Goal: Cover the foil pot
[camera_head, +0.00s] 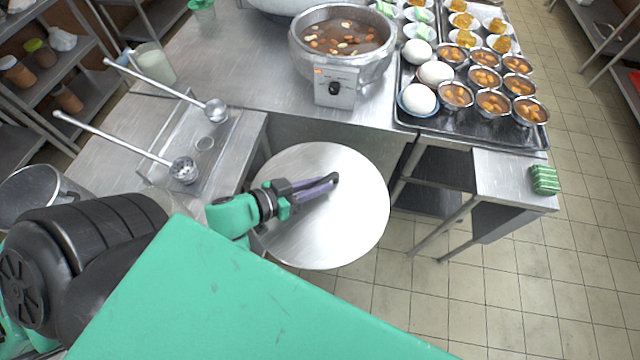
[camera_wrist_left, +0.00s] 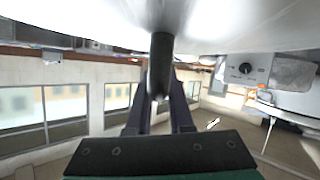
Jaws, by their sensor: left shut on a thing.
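A large round silver lid (camera_head: 345,235) hangs in front of the counter, below the pot in the head view. My left gripper (camera_head: 322,184) is shut on its dark knob. The left wrist view shows the black knob (camera_wrist_left: 161,62) between the fingers and the lid's pale surface (camera_wrist_left: 225,22) across the top. The foil pot (camera_head: 378,72), with a crinkled silver side and a control box, stands open at the back, full of brown liquid with pieces floating in it. The lid is apart from it. My right gripper is not in view.
A black tray (camera_head: 408,124) with white eggs and several small filled bowls stands right of the pot. Two ladles (camera_head: 184,170) lie over a shallow tray at left. A green block (camera_head: 544,180) sits on the right shelf. Bare counter (camera_head: 235,60) lies left of the pot.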

